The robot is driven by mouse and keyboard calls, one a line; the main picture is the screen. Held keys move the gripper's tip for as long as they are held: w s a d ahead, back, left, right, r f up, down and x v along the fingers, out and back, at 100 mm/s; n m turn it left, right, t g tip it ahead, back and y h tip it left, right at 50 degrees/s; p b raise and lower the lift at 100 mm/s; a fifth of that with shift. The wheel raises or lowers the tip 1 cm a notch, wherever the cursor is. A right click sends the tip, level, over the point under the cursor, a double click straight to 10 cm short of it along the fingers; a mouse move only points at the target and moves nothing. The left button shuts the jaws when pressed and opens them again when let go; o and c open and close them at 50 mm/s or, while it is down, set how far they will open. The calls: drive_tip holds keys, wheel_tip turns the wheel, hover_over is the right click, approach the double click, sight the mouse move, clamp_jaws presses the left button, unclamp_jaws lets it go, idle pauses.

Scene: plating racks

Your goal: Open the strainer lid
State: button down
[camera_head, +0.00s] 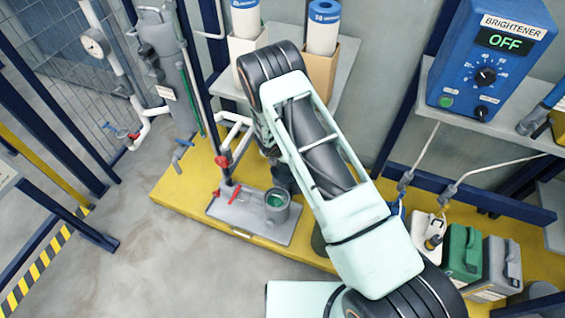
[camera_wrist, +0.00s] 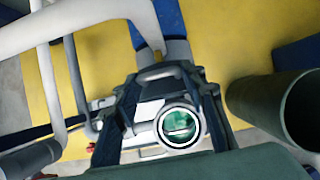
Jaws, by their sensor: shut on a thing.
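A grey round strainer pot (camera_head: 277,208) with green inside its top stands on a grey base plate (camera_head: 247,222). In the wrist view, its pale ring with a green centre (camera_wrist: 181,126) shows between my dark fingers. My gripper (camera_wrist: 165,78) is shut on a grey part, probably a handle, at the fingertips. I cannot tell for certain that this is the lid's handle or how far the lid is raised. In the head view my arm covers most of my gripper and the area just behind the pot.
Red valve handles (camera_head: 221,161) and white pipes stand left of the pot. A dark green cylinder (camera_wrist: 298,108) is close on the right in the wrist view. Canisters (camera_head: 463,252) stand at the right. Open floor (camera_head: 150,260) lies in front.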

drive_tip(key=shift+w+d+r, duration=0.1)
drive_tip(key=shift+w, duration=0.55)
drive_tip(key=shift+w+d+r, duration=0.1)
drive_tip(key=shift+w, duration=0.55)
drive_tip(key=c, duration=1.5)
unclamp_jaws()
drive_tip(key=shift+o, duration=0.2)
drive_tip(key=shift+s+f, duration=0.15)
drive_tip(key=shift+f, duration=0.05)
drive_tip(key=shift+s+r, duration=0.15)
drive_tip(key=shift+r, duration=0.05)
drive_tip(key=v, duration=1.1)
drive_tip(key=shift+s+r, duration=0.15)
drive_tip(key=shift+r, duration=0.1)
drive_tip(key=shift+a, duration=0.1)
